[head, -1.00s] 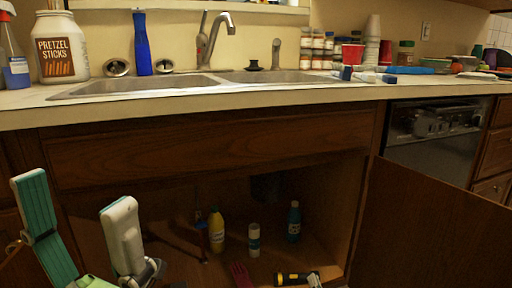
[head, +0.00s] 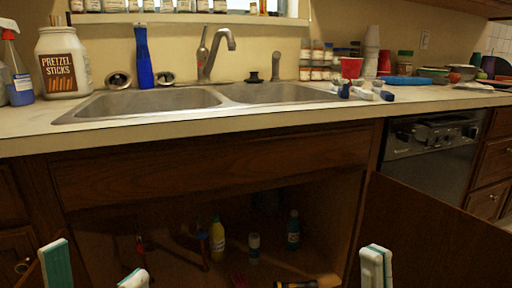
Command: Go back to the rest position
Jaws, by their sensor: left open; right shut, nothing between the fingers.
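My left gripper (head: 95,272) is at the bottom left edge, in front of the cabinet under the sink. Its two fingertips stand well apart with nothing between them. My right gripper (head: 376,267) shows at the bottom right, in front of the open cabinet door. Its fingertips are together and hold nothing. The rest of both grippers is cut off by the lower picture edge.
The cabinet door (head: 430,235) stands open at the right. Inside are a yellow bottle (head: 217,240), a white-and-teal can (head: 254,248), a blue bottle (head: 293,232) and a flashlight (head: 298,284). The counter above holds a double sink (head: 150,103) and clutter.

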